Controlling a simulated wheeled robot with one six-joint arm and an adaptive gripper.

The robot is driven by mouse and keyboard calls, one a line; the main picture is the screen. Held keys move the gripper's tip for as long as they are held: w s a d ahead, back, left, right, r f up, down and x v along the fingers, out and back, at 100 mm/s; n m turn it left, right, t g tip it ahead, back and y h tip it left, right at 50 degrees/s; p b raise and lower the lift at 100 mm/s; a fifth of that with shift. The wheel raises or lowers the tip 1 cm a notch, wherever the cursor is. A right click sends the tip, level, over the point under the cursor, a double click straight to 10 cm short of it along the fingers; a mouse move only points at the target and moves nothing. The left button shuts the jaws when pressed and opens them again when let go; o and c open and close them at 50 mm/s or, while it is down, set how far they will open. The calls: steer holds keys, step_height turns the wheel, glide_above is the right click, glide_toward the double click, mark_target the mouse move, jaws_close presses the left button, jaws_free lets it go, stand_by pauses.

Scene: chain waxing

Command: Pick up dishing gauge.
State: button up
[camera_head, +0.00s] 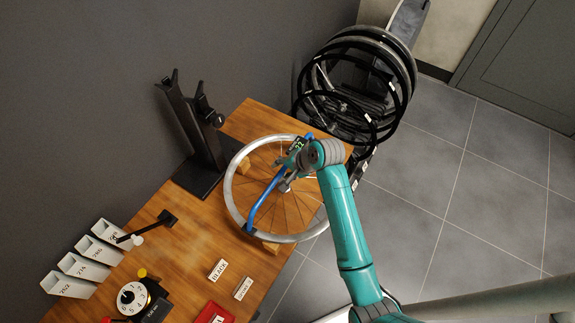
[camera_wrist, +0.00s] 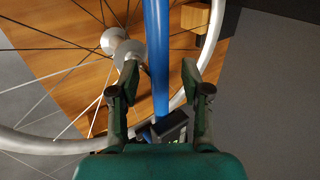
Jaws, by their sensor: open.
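The dishing gauge (camera_head: 265,198) is a blue, slightly bent bar lying across the spoked wheel (camera_head: 233,205). A small dark box with a display is by its upper end. In the wrist view the gauge's blue bar (camera_wrist: 156,50) runs between the two fingers of my gripper (camera_wrist: 160,75), with a gap on each side. My gripper (camera_head: 287,178) is open and over the upper half of the gauge. The black box (camera_wrist: 171,127) also shows between the finger bases. The arm hides part of the wheel's right side.
The wooden bench (camera_head: 185,232) carries a black truing stand (camera_head: 193,130), several white bins (camera_head: 80,268), a dial device (camera_head: 133,298), a red item (camera_head: 214,313) and labels. Black wheel rims (camera_head: 350,85) hang beyond the bench. Tiled floor (camera_head: 470,190) lies right.

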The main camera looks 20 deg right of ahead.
steer(key=shift+f, duration=0.15)
jaws_close()
steer(key=shift+w, duration=0.1)
